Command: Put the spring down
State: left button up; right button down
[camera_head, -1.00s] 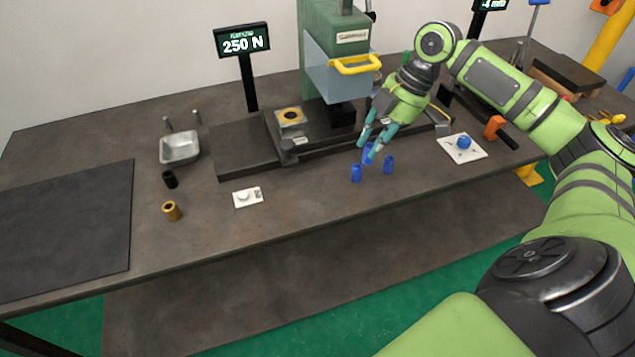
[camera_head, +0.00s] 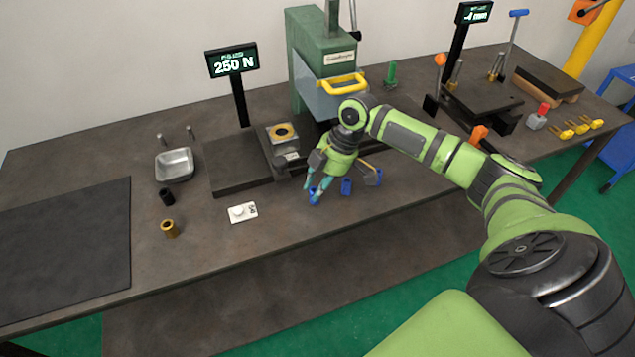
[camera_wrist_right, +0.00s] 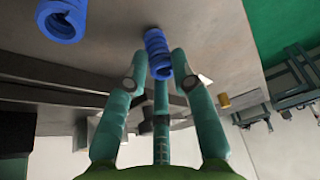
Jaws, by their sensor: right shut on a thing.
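My right gripper (camera_head: 317,187) is low over the table, in front of the press, with its teal fingers pointing down. It is shut on a blue spring (camera_head: 314,198). In the right wrist view the held spring (camera_wrist_right: 157,48) shows between the fingertips. Whether its lower end touches the table is not clear. A second blue spring (camera_head: 346,186) stands on the table just right of the gripper. A third (camera_head: 378,177) stands farther right, partly hidden by my arm. Another spring (camera_wrist_right: 62,20) shows apart from the fingers in the right wrist view. My left gripper is not in view.
The green press (camera_head: 325,50) and its dark base (camera_head: 240,165) stand behind the gripper. A white card with a button (camera_head: 242,212), a brass bush (camera_head: 170,229), a black sleeve (camera_head: 166,197) and a metal tray (camera_head: 175,165) lie left. The front table strip is clear.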

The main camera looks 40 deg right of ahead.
jog(key=c, duration=1)
grip_release()
jog(key=shift+f, duration=0.1)
jog(key=b+v, duration=0.2)
jog(key=v, duration=1)
